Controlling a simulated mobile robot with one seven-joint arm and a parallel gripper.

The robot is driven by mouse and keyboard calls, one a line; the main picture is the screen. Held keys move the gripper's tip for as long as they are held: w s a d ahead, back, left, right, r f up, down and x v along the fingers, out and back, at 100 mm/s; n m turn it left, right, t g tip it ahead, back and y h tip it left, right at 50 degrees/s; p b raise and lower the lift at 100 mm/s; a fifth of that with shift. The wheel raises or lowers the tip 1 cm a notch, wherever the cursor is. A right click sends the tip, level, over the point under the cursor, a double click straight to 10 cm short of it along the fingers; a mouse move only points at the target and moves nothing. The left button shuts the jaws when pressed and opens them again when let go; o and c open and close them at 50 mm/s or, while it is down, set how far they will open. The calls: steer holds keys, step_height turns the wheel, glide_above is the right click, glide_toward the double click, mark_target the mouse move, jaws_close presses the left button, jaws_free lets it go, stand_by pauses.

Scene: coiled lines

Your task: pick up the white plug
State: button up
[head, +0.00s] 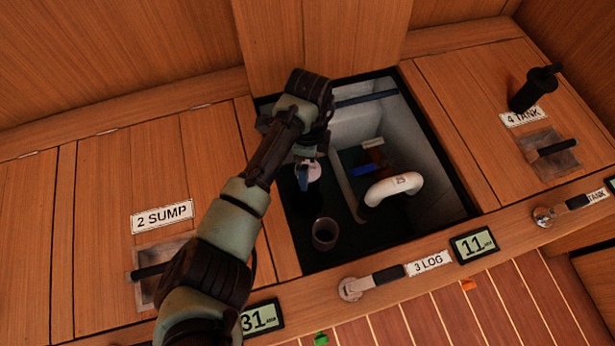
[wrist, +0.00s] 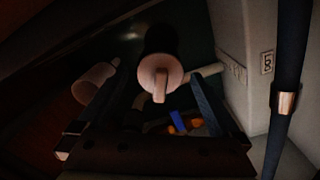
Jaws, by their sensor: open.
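The white plug (wrist: 160,78) shows in the wrist view as a pale round face with a raised tab, at the end of a dark cylinder. In the head view a white piece that looks like it (head: 314,171) shows just below my gripper, partly hidden by it. My gripper (head: 308,161) reaches down into the open bilge compartment (head: 451,170). In the wrist view its fingers (wrist: 155,90) are apart, one to each side of the plug in the picture. They look empty; I cannot tell whether they touch the plug.
A white bent pipe (head: 407,181) and a blue valve handle (head: 364,169) stand to the right inside the compartment. A grey open cylinder (head: 324,234) is near its front. Wooden lids border the opening. A dark vertical pipe (wrist: 288,75) runs at right in the wrist view.

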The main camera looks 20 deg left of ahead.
jaws_close()
step_height(320, 180, up, 10)
steer(key=p, duration=0.7)
steer(key=shift+r, duration=0.1)
steer(key=shift+r+p, duration=0.15)
steer(key=shift+p, duration=0.4)
stand_by(0.4)
